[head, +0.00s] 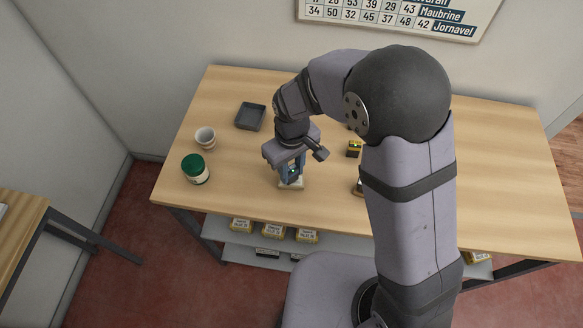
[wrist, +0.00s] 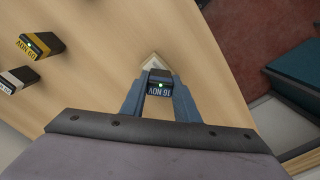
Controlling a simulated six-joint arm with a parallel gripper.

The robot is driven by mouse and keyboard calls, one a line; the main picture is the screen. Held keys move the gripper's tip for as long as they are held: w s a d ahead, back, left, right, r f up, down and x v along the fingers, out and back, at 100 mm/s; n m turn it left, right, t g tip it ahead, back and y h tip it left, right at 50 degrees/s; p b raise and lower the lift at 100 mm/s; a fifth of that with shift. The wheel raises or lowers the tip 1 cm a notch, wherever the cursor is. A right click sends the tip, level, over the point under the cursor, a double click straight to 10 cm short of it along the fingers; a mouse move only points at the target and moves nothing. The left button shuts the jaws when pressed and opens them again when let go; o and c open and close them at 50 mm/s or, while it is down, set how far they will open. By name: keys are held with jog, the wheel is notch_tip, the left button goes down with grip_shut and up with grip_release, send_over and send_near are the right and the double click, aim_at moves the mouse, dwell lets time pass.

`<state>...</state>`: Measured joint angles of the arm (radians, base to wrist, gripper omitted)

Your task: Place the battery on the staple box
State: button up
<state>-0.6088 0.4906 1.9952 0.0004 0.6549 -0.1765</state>
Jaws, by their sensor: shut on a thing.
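My gripper (wrist: 160,98) is shut on a dark battery (wrist: 159,82) with a green light and a label reading like "16 NOV". In the head view my gripper (head: 291,178) points down near the front edge of the table. A small pale box (head: 290,185), seemingly the staple box, lies on the wood directly under the gripper. In the wrist view a corner of this pale box (wrist: 154,61) shows just beyond the battery; the rest is hidden. I cannot tell whether the battery touches the box.
A yellow-and-black battery (wrist: 36,46) and a white-and-black one (wrist: 18,79) lie apart to the side. A dark tray (head: 250,117), a white cup (head: 204,138) and a green-lidded jar (head: 195,169) stand on the table's left. Yellow boxes (head: 272,233) sit on the shelf below.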

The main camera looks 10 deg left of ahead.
aim_at(292, 169)
jog(key=shift+f, duration=0.1)
jog(key=o, duration=1.1)
notch_tip(292, 169, up, 12)
jog(key=b, duration=0.2)
jog(key=s+d+f+m, duration=0.3)
jog(key=s+d+m, duration=0.1)
jog(key=d, duration=0.7)
jog(key=s+d+f+m, duration=0.4)
jog(key=s+d+m, duration=0.1)
jog(key=d, duration=0.6)
jog(key=shift+s, duration=0.2)
